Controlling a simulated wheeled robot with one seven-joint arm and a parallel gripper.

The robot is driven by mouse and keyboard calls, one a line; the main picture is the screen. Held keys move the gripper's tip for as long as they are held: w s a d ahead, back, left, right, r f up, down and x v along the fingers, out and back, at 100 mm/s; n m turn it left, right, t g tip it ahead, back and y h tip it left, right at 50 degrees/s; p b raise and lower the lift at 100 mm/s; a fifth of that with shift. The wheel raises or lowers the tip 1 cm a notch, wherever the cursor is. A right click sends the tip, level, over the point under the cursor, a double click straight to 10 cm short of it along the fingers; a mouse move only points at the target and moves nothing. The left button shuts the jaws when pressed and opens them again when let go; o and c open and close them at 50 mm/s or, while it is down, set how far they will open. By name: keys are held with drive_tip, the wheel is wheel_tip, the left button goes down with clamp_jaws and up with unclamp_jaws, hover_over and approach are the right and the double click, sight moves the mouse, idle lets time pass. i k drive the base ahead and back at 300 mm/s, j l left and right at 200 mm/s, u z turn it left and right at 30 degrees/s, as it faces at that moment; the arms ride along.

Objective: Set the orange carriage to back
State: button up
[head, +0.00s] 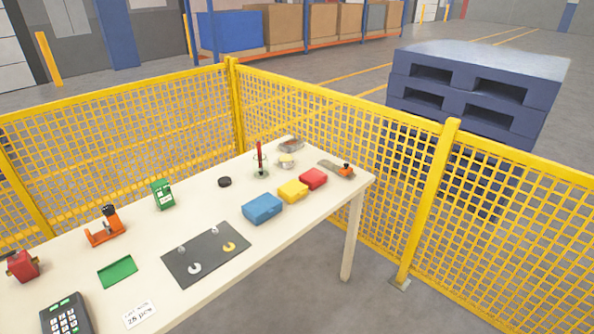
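A small orange carriage (346,169) with a dark part on it sits on a flat grey rail (330,166) at the table's far right corner. The carriage is at the rail's right end, close to the table edge; the left part of the rail is bare. Any position marks on the rail are too small to read. My gripper is not in view.
The pale table (210,205) also holds red (313,179), yellow (293,190) and blue (262,208) boxes near the rail. An orange device (106,228) stands at left. A yellow mesh fence (330,115) runs behind the table.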

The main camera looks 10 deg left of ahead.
sight(344, 171)
drive_tip(key=u, duration=0.3)
drive_tip(key=i+l+u, duration=0.15)
drive_tip(key=i+u, duration=0.25)
drive_tip(key=i+l+u, duration=0.25)
drive_tip(key=i+u, duration=0.2)
drive_tip(key=i+l+u, duration=0.65)
drive_tip(key=l+u, duration=0.15)
drive_tip(key=i+l+u, duration=0.2)
drive_tip(key=l+u, duration=0.25)
drive_tip(key=l, duration=0.25)
drive_tip(key=i+l+u, duration=0.1)
drive_tip(key=l+u, duration=0.3)
drive_tip(key=l, duration=0.2)
